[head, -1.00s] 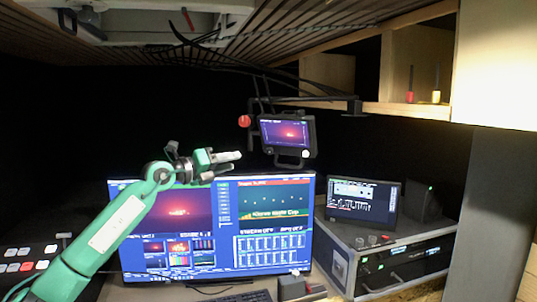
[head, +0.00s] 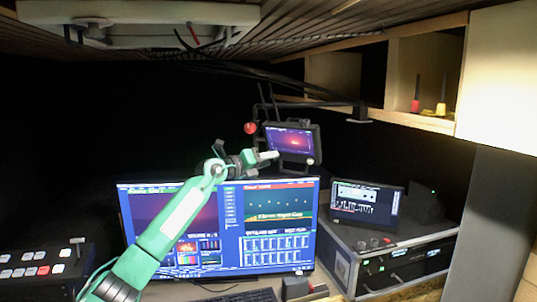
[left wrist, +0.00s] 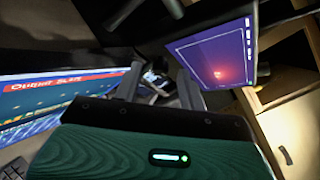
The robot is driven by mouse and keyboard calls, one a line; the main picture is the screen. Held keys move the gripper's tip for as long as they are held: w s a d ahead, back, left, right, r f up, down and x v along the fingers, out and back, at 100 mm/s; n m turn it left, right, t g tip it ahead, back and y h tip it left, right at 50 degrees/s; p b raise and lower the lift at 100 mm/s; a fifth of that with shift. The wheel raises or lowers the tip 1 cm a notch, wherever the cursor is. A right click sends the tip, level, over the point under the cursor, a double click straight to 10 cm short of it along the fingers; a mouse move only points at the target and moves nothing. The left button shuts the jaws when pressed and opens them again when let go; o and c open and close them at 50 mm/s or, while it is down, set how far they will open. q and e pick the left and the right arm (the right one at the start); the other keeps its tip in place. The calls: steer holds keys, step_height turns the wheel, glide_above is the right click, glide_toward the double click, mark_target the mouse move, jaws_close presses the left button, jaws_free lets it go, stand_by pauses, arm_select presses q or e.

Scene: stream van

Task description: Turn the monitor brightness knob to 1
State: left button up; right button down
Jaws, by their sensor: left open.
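A small monitor (head: 290,141) in a dark frame hangs from an arm above the large screen. A pale round knob (head: 310,162) sits at its lower right corner, and a red round knob (head: 250,128) is at its left side. I cannot read which one sets brightness. My left gripper (head: 270,155) is at the monitor's lower left, left of the pale knob; I cannot tell if it touches the frame. My right gripper is not in view.
The large screen (head: 280,258) stands below. A smaller display (head: 366,203) rests on a rack case (head: 345,240) at right. A switch panel (head: 40,270) is at lower left. A wooden shelf (head: 425,118) and hanging cables are above right.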

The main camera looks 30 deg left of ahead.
arm_select(q)
steer(key=shift+w+d, duration=0.15)
steer(key=shift+w, duration=0.25)
jaws_close()
